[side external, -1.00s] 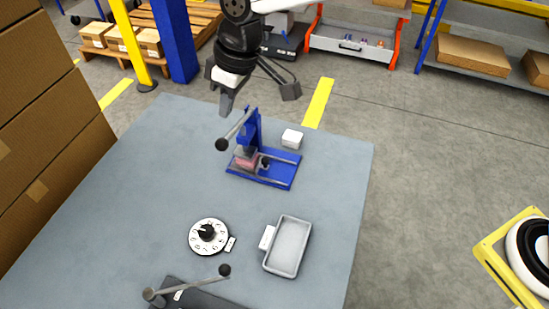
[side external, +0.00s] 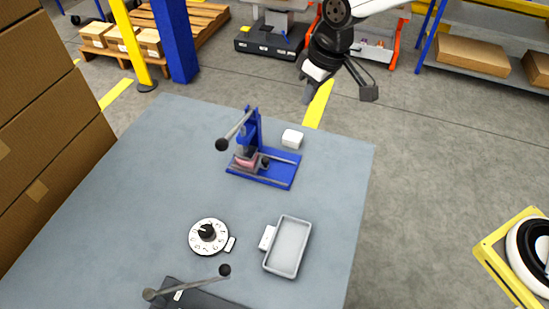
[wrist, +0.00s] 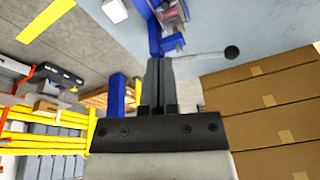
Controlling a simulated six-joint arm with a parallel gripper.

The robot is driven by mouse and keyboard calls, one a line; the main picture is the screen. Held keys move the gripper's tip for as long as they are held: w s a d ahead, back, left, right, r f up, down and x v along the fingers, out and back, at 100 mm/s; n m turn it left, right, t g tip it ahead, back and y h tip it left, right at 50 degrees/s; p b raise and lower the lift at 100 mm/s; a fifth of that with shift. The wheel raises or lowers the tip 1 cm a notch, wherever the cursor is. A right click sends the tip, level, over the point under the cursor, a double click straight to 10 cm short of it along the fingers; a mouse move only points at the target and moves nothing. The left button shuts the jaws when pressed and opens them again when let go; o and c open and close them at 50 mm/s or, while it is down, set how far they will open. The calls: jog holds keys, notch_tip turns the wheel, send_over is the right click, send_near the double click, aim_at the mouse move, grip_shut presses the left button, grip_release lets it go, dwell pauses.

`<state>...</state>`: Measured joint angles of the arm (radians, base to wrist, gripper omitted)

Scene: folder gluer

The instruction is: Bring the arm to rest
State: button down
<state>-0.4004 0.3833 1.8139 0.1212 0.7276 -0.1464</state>
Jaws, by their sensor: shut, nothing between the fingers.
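My gripper (side external: 305,97) hangs in the air above the far right part of the grey table (side external: 150,180), above and behind the blue press. In the wrist view its two dark fingers (wrist: 158,62) lie side by side, shut, with nothing between them. The blue lever press (side external: 280,176) stands on the table with its ball-ended lever pointing left; a pinkish block (side external: 246,163) sits in it. The press also shows at the top of the wrist view (wrist: 172,42). My gripper is apart from it.
A white block (side external: 292,139) sits behind the press. A numbered dial (side external: 222,243), a grey tray (side external: 289,246) and a second lever (side external: 190,284) are toward the front. Stacked cartons (side external: 45,130) rise at left. A blue post (side external: 175,40) stands behind the table.

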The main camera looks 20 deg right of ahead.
jog(key=s+d+f+m+h, duration=0.1)
jog(key=s+d+f+m, duration=0.1)
jog(key=s+d, duration=0.5)
jog(key=s+d+f+m, duration=0.3)
jog(key=s+d, duration=0.5)
jog(key=d, duration=0.5)
jog(key=shift+s+f+t+h, duration=0.2)
jog(key=shift+f+t+h, duration=0.1)
jog(key=shift+f+h, duration=0.15)
